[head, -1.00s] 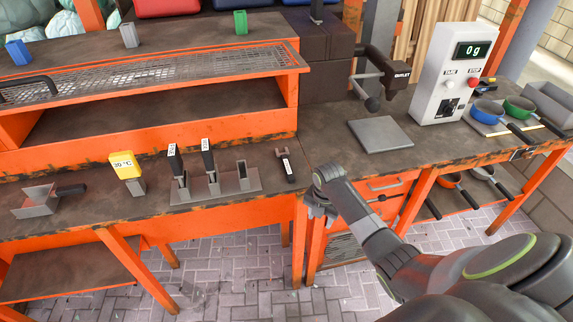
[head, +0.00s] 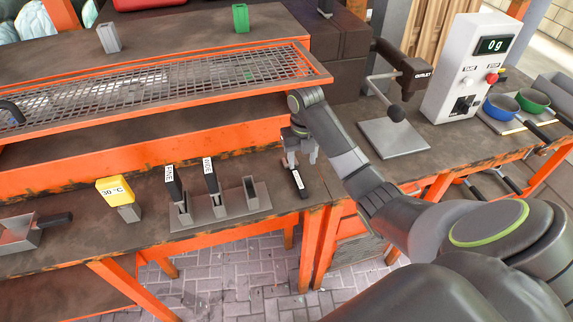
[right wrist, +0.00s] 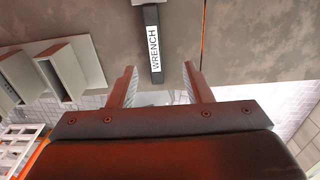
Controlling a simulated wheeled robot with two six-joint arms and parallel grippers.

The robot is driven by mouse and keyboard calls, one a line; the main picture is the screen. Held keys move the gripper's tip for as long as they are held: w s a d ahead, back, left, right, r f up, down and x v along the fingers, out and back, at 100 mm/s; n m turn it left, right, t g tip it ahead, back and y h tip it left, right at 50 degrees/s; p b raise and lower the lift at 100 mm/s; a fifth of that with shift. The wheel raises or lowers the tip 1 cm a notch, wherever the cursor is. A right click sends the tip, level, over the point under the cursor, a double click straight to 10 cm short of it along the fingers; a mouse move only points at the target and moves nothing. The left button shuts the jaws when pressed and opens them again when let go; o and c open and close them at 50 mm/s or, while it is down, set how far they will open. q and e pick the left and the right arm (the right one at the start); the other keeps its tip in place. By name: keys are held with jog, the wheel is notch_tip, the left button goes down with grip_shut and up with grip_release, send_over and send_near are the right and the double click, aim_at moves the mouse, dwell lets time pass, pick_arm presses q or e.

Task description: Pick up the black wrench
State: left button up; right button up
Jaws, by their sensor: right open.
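The black wrench (head: 297,182) lies on the dark workbench, to the right of the tool holder, with its handle towards the front edge. In the right wrist view its black handle (right wrist: 153,40) carries a white label reading WRENCH and lies ahead of the fingers, roughly between them. My right gripper (head: 299,162) is above the wrench's far end and hides part of it in the head view. In the right wrist view its two fingers (right wrist: 157,88) are apart with nothing between their tips. My left gripper is not in view.
A metal holder (head: 228,211) with two black-handled tools and an empty slot stands left of the wrench. A yellow thermometer (head: 115,191) is further left. An orange-framed mesh shelf (head: 180,84) rises behind. A scale plate (head: 392,139) is at right.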

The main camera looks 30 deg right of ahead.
aim_at(298, 179)
jog(key=shift+w+f, duration=0.2)
jog(key=shift+w, duration=0.2)
jog(key=shift+w+f, duration=0.1)
jog(key=shift+f, duration=0.25)
jog(key=f, duration=0.1)
jog(key=f+p, duration=0.1)
jog(key=s+a+f+p, duration=0.1)
jog(key=shift+f, duration=0.3)
jog(key=shift+w+f, duration=0.2)
jog(key=shift+f, duration=0.9)
jog(key=shift+d+f, duration=0.1)
jog(key=shift+f, duration=0.1)
jog(key=c, duration=0.6)
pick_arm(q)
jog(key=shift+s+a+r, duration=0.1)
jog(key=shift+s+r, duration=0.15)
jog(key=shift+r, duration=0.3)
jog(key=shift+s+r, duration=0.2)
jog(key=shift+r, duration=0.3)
pick_arm(e)
grip_shut()
